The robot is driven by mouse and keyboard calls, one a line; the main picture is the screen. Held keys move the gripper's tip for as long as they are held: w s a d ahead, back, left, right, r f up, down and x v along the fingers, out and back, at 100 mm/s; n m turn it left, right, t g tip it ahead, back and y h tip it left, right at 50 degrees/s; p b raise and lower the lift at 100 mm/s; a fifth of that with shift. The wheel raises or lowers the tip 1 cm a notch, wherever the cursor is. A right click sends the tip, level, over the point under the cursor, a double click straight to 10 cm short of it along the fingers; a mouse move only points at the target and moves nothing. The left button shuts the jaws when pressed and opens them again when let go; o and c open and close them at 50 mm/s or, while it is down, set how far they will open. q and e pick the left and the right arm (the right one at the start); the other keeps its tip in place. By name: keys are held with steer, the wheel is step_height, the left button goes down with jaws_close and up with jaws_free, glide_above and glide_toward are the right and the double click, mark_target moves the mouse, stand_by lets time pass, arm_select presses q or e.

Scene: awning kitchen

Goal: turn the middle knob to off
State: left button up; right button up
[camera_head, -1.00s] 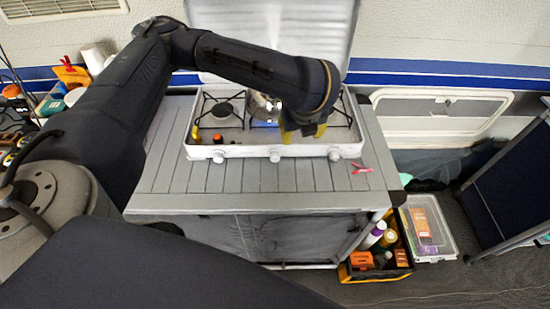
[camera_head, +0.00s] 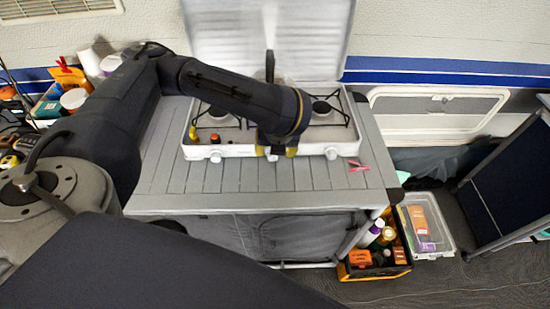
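The white two-burner stove (camera_head: 240,151) stands on the grey slatted table with its lid (camera_head: 305,30) raised. Its left knob (camera_head: 215,156) and right knob (camera_head: 331,153) show on the front panel. The middle knob (camera_head: 272,158) is mostly hidden by my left gripper (camera_head: 275,151), so its angle cannot be read. The yellow fingertips of that gripper are apart, one on each side of the knob; contact cannot be made out. A pot with a dark upright handle (camera_head: 270,66) is mostly hidden behind my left arm. No flame is visible now. My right gripper is out of view.
A small red clip (camera_head: 358,167) lies on the table (camera_head: 180,177) right of the stove. A crate of bottles (camera_head: 375,272) and a clear box (camera_head: 427,228) stand on the floor at right. The table's front strip is otherwise clear.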

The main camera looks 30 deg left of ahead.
mark_target(273, 158)
arm_select(q)
steer(key=shift+x, duration=5.95)
jaws_close()
